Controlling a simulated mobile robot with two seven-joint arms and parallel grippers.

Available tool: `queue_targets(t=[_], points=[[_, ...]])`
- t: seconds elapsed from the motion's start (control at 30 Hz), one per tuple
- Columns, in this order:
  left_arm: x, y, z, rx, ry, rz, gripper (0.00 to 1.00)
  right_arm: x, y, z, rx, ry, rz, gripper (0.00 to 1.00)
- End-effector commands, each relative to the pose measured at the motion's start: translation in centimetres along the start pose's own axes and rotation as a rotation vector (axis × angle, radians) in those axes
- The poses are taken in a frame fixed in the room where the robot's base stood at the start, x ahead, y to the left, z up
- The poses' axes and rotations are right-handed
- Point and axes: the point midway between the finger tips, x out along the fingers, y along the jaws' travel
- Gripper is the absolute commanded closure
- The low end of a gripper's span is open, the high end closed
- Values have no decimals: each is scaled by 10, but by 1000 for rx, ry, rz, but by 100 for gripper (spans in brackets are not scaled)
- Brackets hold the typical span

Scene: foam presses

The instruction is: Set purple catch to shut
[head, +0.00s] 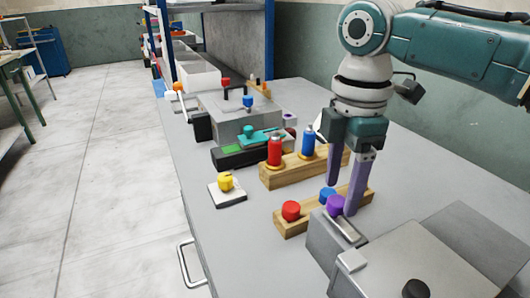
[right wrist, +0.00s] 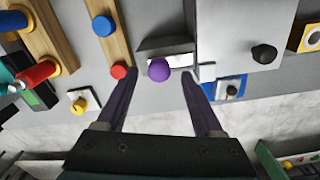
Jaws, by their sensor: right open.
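The purple catch shows as a round purple knob (head: 336,204) on a small grey metal block (head: 322,240), with a bright metal strip beside it. The same purple knob (right wrist: 159,69) shows in the right wrist view. My right gripper (head: 342,198) points down over the block, its two long purple-grey fingers apart. In the right wrist view my right gripper (right wrist: 158,74) has one fingertip on each side of the knob. Contact with the knob cannot be told. My left gripper is not in view.
A grey box with a black knob (head: 416,290) stands close beside the block. A wooden strip with a red knob (head: 291,211) and a blue knob (head: 328,194) lies near the fingers. Red (head: 274,151) and blue (head: 308,140) cylinders stand behind. The left floor is clear.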

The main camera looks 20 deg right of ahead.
Motion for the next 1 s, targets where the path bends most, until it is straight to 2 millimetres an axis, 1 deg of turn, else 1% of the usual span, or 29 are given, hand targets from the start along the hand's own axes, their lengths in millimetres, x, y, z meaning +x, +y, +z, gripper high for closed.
queue_targets(t=[0.03, 0.2, 0.47, 0.57, 1.0], points=[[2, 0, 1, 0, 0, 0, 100, 8, 0, 0, 0, 0, -3, 31], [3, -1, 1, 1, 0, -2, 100, 20, 0, 0, -1, 1, 0, 31], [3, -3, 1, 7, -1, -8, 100, 21, 0, 0, -1, 0, 1, 31], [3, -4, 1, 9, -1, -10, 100, 21, 0, 0, -1, 0, 1, 41], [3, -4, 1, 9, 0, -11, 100, 21, 0, 0, 0, 0, 1, 91]])
